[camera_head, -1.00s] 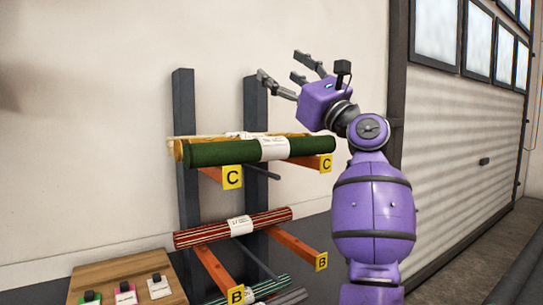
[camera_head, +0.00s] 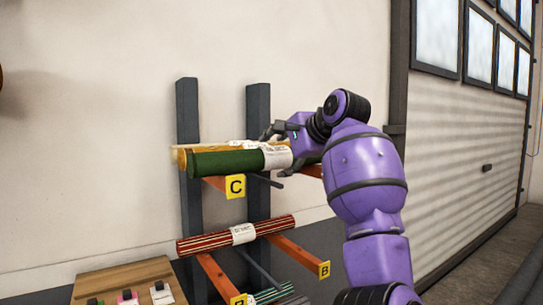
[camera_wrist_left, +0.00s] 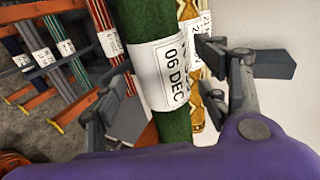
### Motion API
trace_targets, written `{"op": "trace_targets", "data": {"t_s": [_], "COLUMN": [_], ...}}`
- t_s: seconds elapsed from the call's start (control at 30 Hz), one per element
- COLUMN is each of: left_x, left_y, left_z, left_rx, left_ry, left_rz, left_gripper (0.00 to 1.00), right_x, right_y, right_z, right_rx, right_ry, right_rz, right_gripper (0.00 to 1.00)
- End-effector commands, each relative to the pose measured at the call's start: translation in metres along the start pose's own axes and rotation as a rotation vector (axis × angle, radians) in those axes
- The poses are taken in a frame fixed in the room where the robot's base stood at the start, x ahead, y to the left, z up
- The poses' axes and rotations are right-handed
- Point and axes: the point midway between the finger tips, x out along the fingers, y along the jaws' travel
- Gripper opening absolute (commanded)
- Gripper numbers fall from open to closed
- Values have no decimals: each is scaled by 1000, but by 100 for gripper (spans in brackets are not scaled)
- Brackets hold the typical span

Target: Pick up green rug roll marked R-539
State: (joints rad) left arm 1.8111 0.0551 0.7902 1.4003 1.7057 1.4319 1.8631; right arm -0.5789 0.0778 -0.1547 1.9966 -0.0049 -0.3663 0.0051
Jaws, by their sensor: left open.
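The green rug roll (camera_head: 225,162) lies on the top arms of the rack, marked C, with a white paper label (camera_head: 278,157) around it. My left gripper (camera_head: 281,151) is open at the labelled part of this roll. In the left wrist view the green roll (camera_wrist_left: 150,25) runs between the spread fingers of the gripper (camera_wrist_left: 158,85), one on each side. Part of the label there reads "06 DEC"; I cannot read R-539. The roll's right end is hidden behind my arm in the head view. My right gripper is not in view.
A yellowish roll (camera_head: 181,151) lies close behind the green one, and its patterned side shows in the wrist view (camera_wrist_left: 208,105). A red striped roll (camera_head: 205,241) rests on the B arms below. A wooden board (camera_head: 125,280) stands at lower left.

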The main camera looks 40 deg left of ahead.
Motion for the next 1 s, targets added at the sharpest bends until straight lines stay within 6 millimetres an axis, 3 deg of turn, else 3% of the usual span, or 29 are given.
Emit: {"op": "trace_targets", "data": {"t_s": [0.13,0.37,0.9,1.0], "left_x": [14,17,16,16], "left_y": [-4,-1,-3,-3], "left_z": [0,0,0,0], "left_rx": [-1,1,-1,-1], "left_ry": [1,1,2,2], "left_rz": [-3,-2,-6,-6], "left_gripper": [67,67,1,1], "right_x": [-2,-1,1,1], "right_y": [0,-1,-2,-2], "right_z": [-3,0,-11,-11], "right_rx": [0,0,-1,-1], "right_ry": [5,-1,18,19], "right_rz": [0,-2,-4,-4], "right_gripper": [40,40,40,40]}}
